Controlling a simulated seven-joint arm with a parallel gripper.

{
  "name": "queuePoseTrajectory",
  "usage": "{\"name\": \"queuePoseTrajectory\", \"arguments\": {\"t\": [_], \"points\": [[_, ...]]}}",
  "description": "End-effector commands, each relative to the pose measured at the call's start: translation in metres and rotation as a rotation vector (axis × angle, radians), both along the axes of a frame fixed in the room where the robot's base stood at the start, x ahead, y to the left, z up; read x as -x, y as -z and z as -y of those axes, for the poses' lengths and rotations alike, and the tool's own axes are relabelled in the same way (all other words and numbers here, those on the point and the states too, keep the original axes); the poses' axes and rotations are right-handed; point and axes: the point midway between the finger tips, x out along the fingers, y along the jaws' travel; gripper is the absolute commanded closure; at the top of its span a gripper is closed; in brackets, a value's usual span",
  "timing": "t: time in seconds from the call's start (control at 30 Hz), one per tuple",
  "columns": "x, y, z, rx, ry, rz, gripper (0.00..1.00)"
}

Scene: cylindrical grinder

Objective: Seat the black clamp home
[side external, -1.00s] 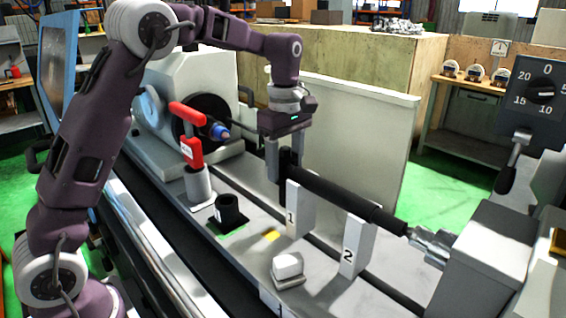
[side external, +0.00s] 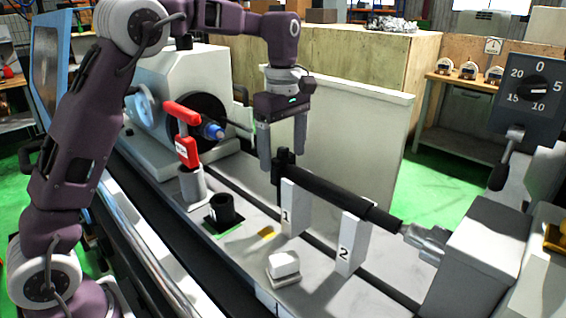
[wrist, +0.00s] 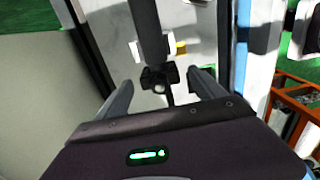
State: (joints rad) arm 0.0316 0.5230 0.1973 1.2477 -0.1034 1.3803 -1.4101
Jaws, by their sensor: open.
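The black clamp (side external: 283,170) is on the left end of the dark shaft (side external: 330,194), just left of the block marked 1 (side external: 288,206). Part of it stands up above the shaft and part hangs below. My gripper (side external: 282,157) is open and empty, above the clamp, fingers pointing down. In the wrist view the clamp (wrist: 159,79) shows between and beyond the open fingers (wrist: 163,84), apart from both. How fully the clamp sits on the shaft end cannot be told.
Block 2 (side external: 350,243) also carries the shaft, whose right end meets the tailstock (side external: 480,244). A red-handled tool (side external: 186,150) stands in a grey holder, beside a black cup (side external: 225,208). A white block (side external: 284,264) sits in front. A pale panel (side external: 358,140) stands behind.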

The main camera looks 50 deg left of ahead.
Motion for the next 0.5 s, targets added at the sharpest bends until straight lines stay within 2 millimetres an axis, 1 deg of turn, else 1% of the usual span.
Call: {"name": "queuePoseTrajectory", "arguments": {"t": [0.03,0.1,0.2,0.3,0.5], "points": [[-0.001,-0.011,0.000,-0.001,0.001,0.005,0.21],[-0.001,-0.023,0.000,-0.001,0.000,0.004,0.21],[0.000,-0.034,0.000,0.000,0.000,0.001,0.21],[0.000,-0.038,0.000,0.000,0.000,0.001,0.21],[0.000,-0.038,0.000,0.000,0.000,0.000,0.21]]}}
